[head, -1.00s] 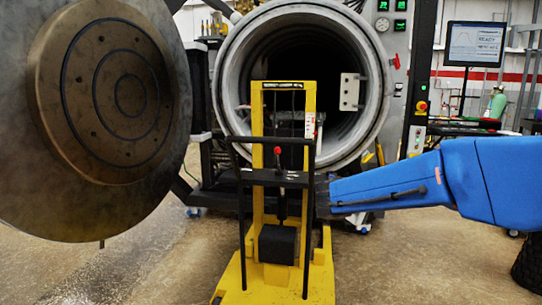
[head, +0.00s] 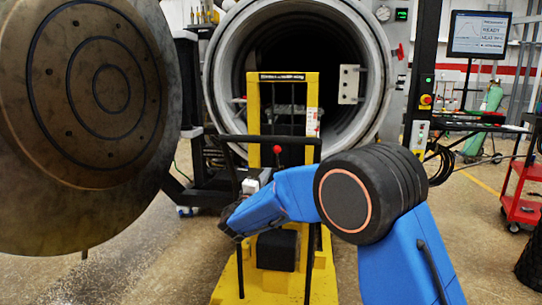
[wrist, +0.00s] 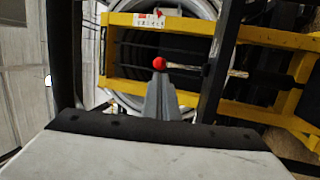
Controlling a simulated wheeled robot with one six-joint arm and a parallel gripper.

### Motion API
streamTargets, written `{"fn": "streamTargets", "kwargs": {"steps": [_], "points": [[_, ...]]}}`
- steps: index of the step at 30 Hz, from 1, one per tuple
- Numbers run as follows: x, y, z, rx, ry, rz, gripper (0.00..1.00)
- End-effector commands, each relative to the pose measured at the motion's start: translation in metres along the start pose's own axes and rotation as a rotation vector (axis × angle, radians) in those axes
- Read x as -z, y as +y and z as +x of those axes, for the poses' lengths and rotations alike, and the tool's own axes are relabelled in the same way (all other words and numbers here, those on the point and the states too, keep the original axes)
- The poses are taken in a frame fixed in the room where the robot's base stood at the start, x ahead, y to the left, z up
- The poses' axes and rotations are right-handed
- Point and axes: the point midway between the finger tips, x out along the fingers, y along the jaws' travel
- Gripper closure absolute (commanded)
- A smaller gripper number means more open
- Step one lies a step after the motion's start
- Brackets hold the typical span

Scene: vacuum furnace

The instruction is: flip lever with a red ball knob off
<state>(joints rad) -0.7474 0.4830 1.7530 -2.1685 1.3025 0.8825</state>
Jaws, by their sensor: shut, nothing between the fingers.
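The red ball knob (head: 277,149) tops a lever at the middle of the yellow lift truck (head: 252,110), just below its black handle bar. In the head view the knob stands above my blue arm, and most of the lever below it is hidden. In the wrist view the red knob (wrist: 159,62) shows right at the tips of my gripper (wrist: 159,78). The grey fingers are shut together with nothing between them. I cannot tell whether the fingertips touch the knob or lie short of it.
The open round furnace chamber (head: 216,85) lies behind the lift truck, and its big round door (head: 60,215) fills the left. The truck's black handle bar (head: 237,150) frames the lever closely. A monitor (head: 479,34) and a red cart (head: 522,195) stand right.

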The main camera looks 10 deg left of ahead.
Motion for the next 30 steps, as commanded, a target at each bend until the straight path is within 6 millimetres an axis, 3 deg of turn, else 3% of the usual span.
{"fn": "streamTargets", "kwargs": {"steps": [4, 17, 30], "points": [[0.011, -0.002, -0.003, -0.011, 0.02, 0.002, 1.0], [0.011, -0.002, 0.002, -0.012, 0.02, 0.002, 1.0], [0.012, -0.002, 0.071, -0.012, 0.018, 0.001, 1.0]]}}
